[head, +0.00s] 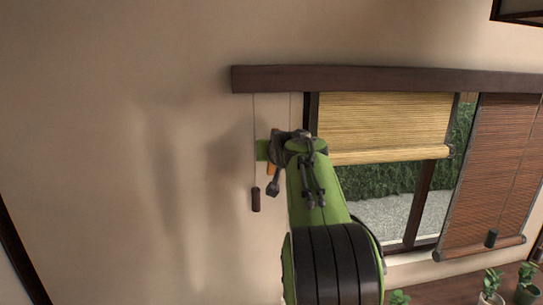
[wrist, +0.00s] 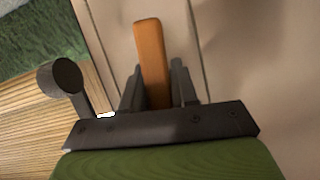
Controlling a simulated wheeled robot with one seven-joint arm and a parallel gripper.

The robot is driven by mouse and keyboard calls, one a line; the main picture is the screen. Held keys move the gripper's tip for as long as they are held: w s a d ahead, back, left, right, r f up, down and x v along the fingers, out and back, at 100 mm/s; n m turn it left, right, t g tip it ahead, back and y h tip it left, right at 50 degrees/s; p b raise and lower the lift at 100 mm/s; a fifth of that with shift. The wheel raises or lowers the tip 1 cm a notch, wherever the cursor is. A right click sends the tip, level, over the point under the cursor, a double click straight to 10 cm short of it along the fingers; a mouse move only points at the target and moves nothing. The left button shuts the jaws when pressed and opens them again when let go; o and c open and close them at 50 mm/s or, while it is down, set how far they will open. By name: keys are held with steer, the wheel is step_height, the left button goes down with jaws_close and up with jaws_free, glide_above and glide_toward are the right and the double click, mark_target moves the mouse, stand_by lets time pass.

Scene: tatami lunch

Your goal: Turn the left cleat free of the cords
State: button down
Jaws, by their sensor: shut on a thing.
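The left cleat, an orange-brown wooden bar (wrist: 152,62), stands between the fingers of my gripper (wrist: 155,88) in the wrist view. My gripper is shut on it. Only a small orange bit of the cleat (head: 271,169) shows in the head view, beside my gripper (head: 269,151); my wrist hides the rest. One thin cord (head: 254,125) hangs left of my gripper to a dark brown pull (head: 256,200). Another cord (head: 290,108) drops behind my gripper. In the wrist view a cord (wrist: 196,40) runs right of the cleat, apart from its visible end. The cleat's base is hidden.
A dark wooden rail (head: 380,79) runs above the window. A straw blind (head: 385,120) hangs partly raised right of my arm, and a red-brown blind (head: 492,170) hangs lower at the far right. Potted plants (head: 527,285) stand at the lower right. The wall at left is bare.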

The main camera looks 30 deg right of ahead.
steer(key=shift+f+n, duration=0.2)
steer(key=shift+n, duration=0.2)
steer(key=shift+g, duration=0.3)
steer(key=c, duration=1)
jaws_free()
steer(key=shift+o, duration=0.2)
steer(key=shift+r, duration=0.1)
steer(key=shift+s, duration=0.1)
steer(key=b+v, duration=0.3)
steer(key=v, duration=1.2)
steer(key=shift+s+a, duration=0.2)
steer(key=shift+a, duration=0.2)
